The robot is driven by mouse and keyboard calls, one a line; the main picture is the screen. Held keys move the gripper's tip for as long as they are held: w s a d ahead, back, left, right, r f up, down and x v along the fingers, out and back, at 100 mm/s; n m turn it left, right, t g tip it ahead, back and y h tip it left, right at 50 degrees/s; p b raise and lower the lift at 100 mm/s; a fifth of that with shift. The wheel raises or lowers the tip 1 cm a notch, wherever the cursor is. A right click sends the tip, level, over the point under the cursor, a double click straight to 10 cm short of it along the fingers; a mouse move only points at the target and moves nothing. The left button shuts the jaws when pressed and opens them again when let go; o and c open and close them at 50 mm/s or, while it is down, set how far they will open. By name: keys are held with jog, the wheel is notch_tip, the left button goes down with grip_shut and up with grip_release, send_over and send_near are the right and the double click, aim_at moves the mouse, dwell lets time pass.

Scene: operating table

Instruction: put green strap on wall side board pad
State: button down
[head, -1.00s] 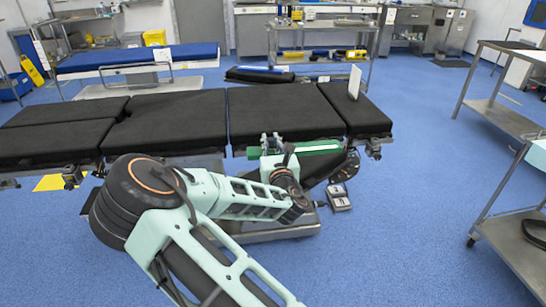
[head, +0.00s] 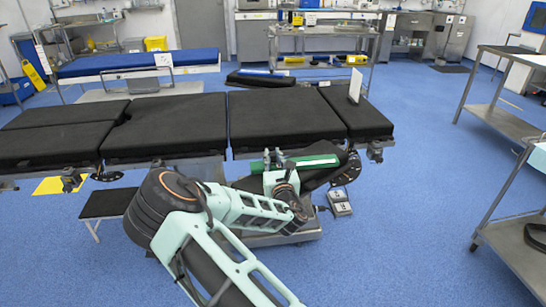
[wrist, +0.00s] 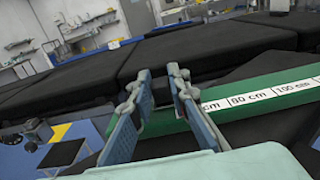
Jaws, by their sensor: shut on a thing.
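The green strap (head: 315,161) is a long green bar, with a white centimetre scale in the wrist view (wrist: 225,102). My gripper (head: 272,158) is shut on its left part, at the near edge of the operating table. The fingers (wrist: 160,105) stand either side of it in the wrist view. A black board pad (head: 325,178) shows just below the strap; I cannot tell whether they touch. Another low black board pad (head: 258,78) lies beyond the table, towards the back wall, with a blue strip on it. I take this far one as the wall side board pad.
The black sectioned operating table (head: 285,113) lies between my gripper and the far pad. A white upright card (head: 355,85) stands on its right section. A metal trolley (head: 505,120) stands at right. Clear blue floor lies between.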

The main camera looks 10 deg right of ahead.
jog(key=c, duration=1.8)
grip_release()
jog(key=shift+r, duration=0.1)
jog(key=s+p, duration=0.1)
jog(key=s, duration=1.1)
